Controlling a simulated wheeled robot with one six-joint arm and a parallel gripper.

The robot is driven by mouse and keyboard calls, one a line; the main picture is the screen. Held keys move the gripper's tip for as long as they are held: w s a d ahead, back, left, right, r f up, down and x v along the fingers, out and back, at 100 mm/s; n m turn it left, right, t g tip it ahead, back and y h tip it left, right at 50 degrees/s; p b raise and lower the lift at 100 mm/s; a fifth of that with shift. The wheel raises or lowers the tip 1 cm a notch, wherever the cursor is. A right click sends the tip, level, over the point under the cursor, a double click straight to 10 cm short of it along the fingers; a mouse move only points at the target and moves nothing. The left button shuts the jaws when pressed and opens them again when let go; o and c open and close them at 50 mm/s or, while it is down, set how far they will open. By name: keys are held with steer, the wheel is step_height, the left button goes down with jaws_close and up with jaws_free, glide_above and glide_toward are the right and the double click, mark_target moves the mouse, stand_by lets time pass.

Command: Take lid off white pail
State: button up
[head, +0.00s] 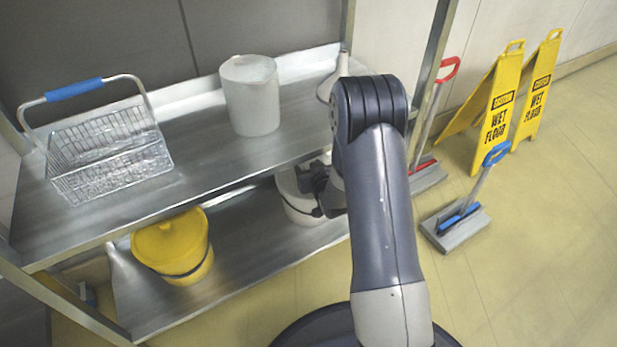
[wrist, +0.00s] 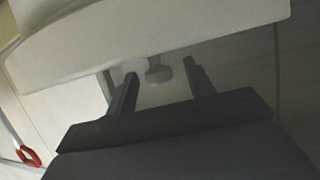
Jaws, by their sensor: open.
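The white pail (head: 298,205) stands on the lower shelf, partly hidden by the upper shelf and my arm. My gripper (head: 312,190) is at its upper right side in the head view. In the wrist view, which looks upside down, a broad white surface (wrist: 150,40), apparently the lid, fills the top. A small grey-white knob (wrist: 158,72) juts from it between the two fingertips of my gripper (wrist: 159,70). The fingers are open, with a gap on each side of the knob. Whether they reach far enough around it is hard to tell.
The upper shelf (head: 200,175) holds a wire basket (head: 110,150), a white cylindrical container (head: 252,95) and a partly hidden white bottle-like item (head: 335,78). A yellow pail (head: 172,245) stands left on the lower shelf (head: 240,255). Floor tools and wet-floor signs (head: 498,105) are at right.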

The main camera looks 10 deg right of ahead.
steer(key=shift+w+a+f, duration=0.1)
steer(key=shift+w+f, duration=0.05)
steer(key=shift+w, duration=0.3)
steer(key=c, duration=1.1)
